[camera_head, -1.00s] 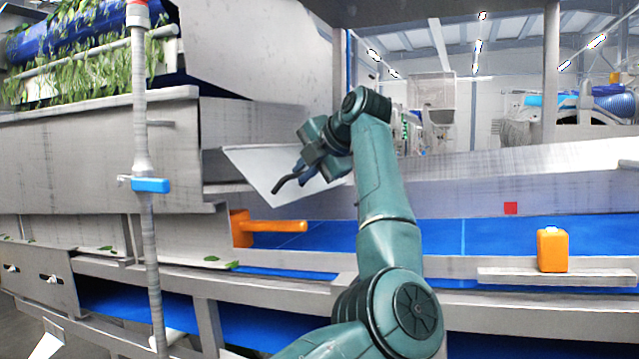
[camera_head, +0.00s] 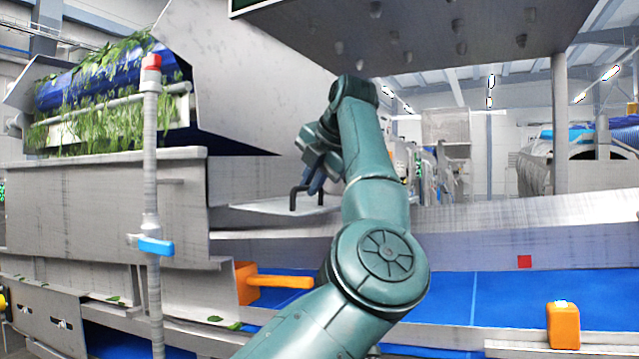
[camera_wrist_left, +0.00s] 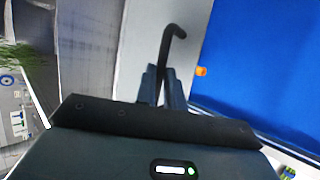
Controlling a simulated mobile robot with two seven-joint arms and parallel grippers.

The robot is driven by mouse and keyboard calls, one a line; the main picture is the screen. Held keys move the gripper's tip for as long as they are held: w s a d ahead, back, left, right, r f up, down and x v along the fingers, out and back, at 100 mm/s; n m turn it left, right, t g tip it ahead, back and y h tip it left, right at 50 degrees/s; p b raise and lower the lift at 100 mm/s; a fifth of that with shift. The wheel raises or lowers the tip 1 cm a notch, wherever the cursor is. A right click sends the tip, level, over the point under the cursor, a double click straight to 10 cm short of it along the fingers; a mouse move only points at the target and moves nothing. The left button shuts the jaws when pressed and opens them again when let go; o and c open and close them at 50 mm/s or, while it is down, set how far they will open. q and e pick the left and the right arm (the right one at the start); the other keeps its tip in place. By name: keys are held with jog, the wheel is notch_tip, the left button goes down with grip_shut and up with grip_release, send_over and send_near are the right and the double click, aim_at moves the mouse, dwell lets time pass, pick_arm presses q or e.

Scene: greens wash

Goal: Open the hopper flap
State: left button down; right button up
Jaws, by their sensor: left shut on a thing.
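The hopper flap (camera_head: 255,208) is a pale metal plate at the hopper's lower edge. It is seen nearly edge-on in the head view and lies close to level. A dark bent handle (camera_head: 293,198) stands up from it. My left gripper (camera_head: 314,183) is shut on the handle above the plate. In the left wrist view the dark handle (camera_wrist_left: 168,50) sticks out from between my fingers (camera_wrist_left: 163,85), with the light grey flap (camera_wrist_left: 138,35) behind it. My right gripper is not in view.
Leafy greens (camera_head: 110,95) hang over a blue roller at upper left. A post (camera_head: 151,200) with a blue clamp stands in front. An orange lever (camera_head: 280,281) and an orange block (camera_head: 563,325) sit by the blue belt (camera_head: 450,290).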

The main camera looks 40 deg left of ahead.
pick_arm(q)
jog(key=shift+s+a+f, duration=0.1)
jog(key=shift+s+a, duration=0.15)
jog(key=shift+a, duration=0.2)
jog(key=c, duration=1.9)
grip_release()
jog(key=o, duration=0.3)
jog(key=shift+s+a+f, duration=0.1)
jog(key=shift+a+f, duration=0.1)
jog(key=shift+a, duration=0.4)
jog(key=shift+o, duration=0.6)
jog(key=shift+d, duration=0.1)
jog(key=shift+d+r, duration=0.2)
jog(key=shift+d, duration=0.15)
jog(key=v, duration=1.2)
jog(key=shift+d+r, duration=0.25)
jog(key=shift+r, duration=0.1)
